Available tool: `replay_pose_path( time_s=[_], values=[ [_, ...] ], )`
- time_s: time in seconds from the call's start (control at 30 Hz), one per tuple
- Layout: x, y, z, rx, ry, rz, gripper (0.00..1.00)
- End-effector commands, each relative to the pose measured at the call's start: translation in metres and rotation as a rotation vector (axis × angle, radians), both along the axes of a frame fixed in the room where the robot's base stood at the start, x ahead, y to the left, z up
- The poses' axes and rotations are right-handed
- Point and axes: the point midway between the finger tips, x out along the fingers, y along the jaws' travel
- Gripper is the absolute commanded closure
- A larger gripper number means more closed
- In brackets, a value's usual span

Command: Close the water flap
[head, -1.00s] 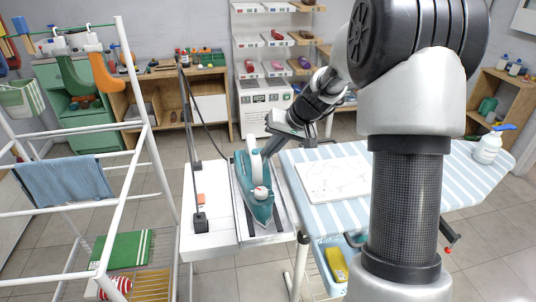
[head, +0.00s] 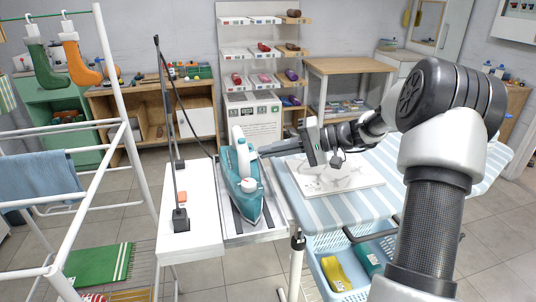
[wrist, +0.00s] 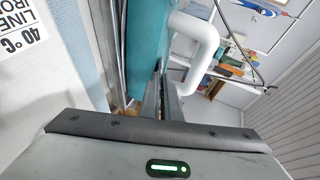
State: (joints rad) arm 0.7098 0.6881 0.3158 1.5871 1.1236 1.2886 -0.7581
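A teal iron (head: 243,187) with a white handle (head: 238,140) stands on the metal rest of a white board. A small whitish part (head: 249,185) sits on its front top; I cannot tell whether this is the water flap or whether it is open. My gripper (head: 264,152) is just right of the iron, at about handle height, with its fingers pointing left toward it. In the wrist view the fingers (wrist: 163,88) lie close together, with nothing seen between them. The teal body (wrist: 147,40) and white handle (wrist: 197,48) are beyond them; contact cannot be told.
A striped ironing board (head: 320,205) with a printed white sheet (head: 335,178) lies right of the iron. A dark pole with a cord (head: 168,120) stands left of the iron. A white drying rack (head: 125,140) fills the left side.

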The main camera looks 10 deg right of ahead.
Motion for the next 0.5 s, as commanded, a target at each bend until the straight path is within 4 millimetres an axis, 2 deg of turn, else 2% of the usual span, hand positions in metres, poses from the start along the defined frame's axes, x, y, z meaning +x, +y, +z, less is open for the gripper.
replay_pose_path(
  time_s=[0.5],
  values=[
    [0.0005, -0.0016, -0.0047, 0.094, -0.001, 0.000, 1.00]
  ],
)
